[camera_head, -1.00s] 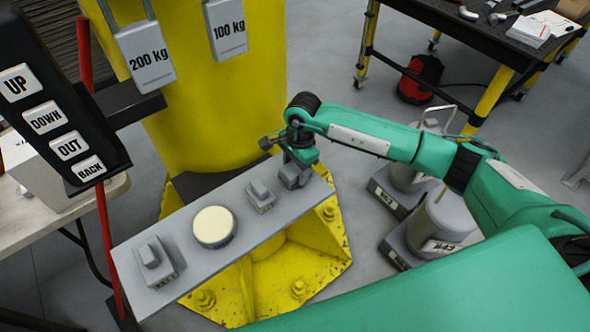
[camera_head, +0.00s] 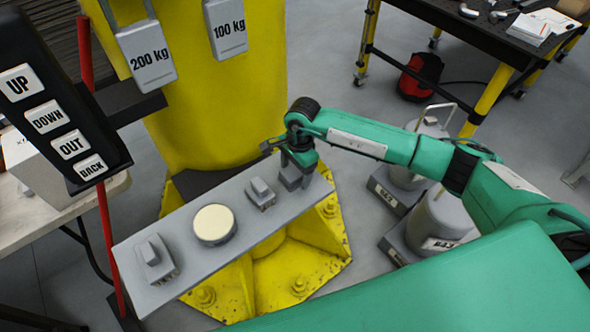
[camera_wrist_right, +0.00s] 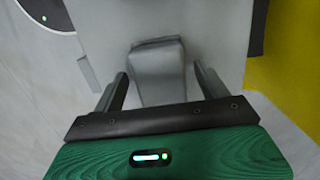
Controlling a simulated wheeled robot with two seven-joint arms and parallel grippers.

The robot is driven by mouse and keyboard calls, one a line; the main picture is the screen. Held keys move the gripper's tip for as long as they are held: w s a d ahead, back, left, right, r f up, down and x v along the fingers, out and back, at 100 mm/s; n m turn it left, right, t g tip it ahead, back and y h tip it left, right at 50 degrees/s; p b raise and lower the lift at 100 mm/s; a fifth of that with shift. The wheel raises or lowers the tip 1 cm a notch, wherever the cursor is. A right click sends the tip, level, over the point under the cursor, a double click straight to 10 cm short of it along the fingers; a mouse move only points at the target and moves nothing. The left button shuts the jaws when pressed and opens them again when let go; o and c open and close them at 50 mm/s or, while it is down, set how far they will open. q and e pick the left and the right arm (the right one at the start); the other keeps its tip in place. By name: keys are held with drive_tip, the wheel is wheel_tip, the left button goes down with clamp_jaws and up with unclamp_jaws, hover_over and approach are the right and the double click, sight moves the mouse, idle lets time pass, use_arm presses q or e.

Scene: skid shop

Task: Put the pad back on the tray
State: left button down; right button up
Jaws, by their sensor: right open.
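The tray, a long grey plate (camera_head: 225,265), lies across the yellow foot of a column. A grey block-shaped pad (camera_head: 293,177) stands at its far right end, partly hidden by my right gripper (camera_head: 298,160). In the right wrist view the pad (camera_wrist_right: 158,72) stands between the two dark fingers of the open gripper (camera_wrist_right: 161,88), with a gap on each side. The tray surface (camera_wrist_right: 108,30) shows around it. A second grey block (camera_head: 261,194), a cream round disc (camera_head: 214,225) and a third grey block (camera_head: 155,260) also sit on the tray. My left gripper is not in view.
The yellow column (camera_head: 215,90) rises behind the tray, with hanging 200 kg (camera_head: 148,55) and 100 kg (camera_head: 227,28) weights. A black button panel (camera_head: 55,110) and red pole (camera_head: 105,235) stand left. Grey canisters (camera_head: 440,222) stand on the floor at right.

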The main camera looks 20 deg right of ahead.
wheel_tip(320, 180, up, 12)
drive_tip(key=d+b, duration=0.1)
drive_tip(key=b, duration=0.3)
drive_tip(key=shift+w+d, duration=0.2)
drive_tip(key=shift+w, duration=0.05)
drive_tip(key=shift+a, duration=0.1)
